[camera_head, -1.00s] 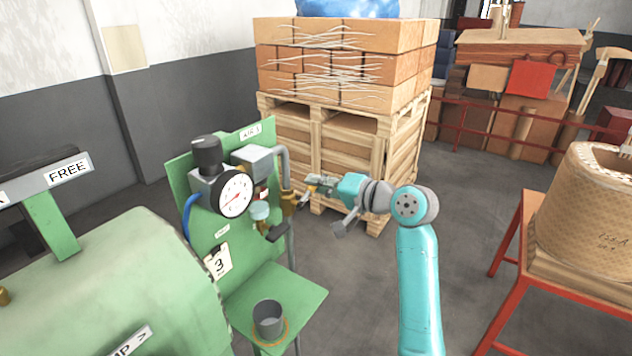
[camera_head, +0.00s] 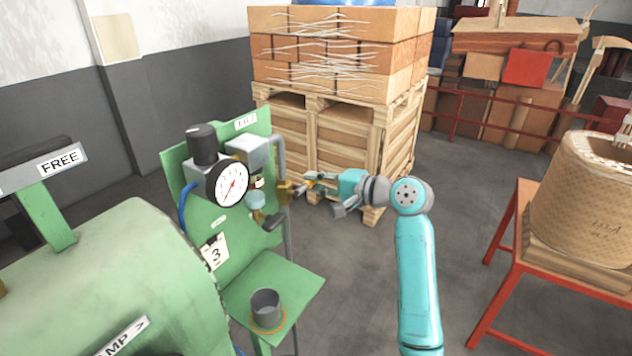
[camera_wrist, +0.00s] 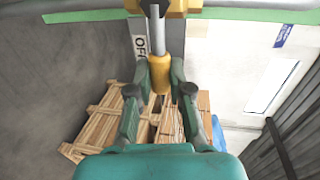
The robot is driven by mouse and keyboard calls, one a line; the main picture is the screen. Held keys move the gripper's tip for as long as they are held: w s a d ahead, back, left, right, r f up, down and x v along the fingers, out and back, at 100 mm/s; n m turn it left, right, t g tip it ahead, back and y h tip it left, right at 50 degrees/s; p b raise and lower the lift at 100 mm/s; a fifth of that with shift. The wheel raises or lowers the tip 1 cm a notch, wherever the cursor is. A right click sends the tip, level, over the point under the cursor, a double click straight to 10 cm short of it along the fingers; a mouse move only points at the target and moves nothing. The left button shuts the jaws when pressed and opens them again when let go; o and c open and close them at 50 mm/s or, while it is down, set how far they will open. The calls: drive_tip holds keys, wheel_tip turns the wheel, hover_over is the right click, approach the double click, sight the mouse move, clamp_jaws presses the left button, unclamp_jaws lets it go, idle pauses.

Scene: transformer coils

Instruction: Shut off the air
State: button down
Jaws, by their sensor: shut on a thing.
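The air valve (camera_head: 283,191) is a brass body on the grey pipe of the green air panel (camera_head: 262,126). In the wrist view its lever is a grey rod with a yellow grip (camera_wrist: 160,73), pointing toward my wrist camera. My gripper (camera_head: 310,184) is at the right side of the valve. In the wrist view its two fingers (camera_wrist: 159,80) are shut on the yellow grip. An OFF label (camera_wrist: 140,44) shows beside the rod. The round pressure gauge (camera_head: 228,184) sits left of the valve. The lever is mostly hidden by my gripper in the head view.
A wooden pallet crate (camera_head: 345,140) stacked with bricks stands just behind my gripper. A green tank (camera_head: 120,270) is at the lower left. A grey cup (camera_head: 266,305) stands on the green shelf. A red-framed stand (camera_head: 515,250) is at the right. Open floor lies between.

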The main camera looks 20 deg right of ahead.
drive_tip(key=c, duration=1.1)
unclamp_jaws()
drive_tip(key=shift+o, duration=0.2)
drive_tip(key=v, duration=1.2)
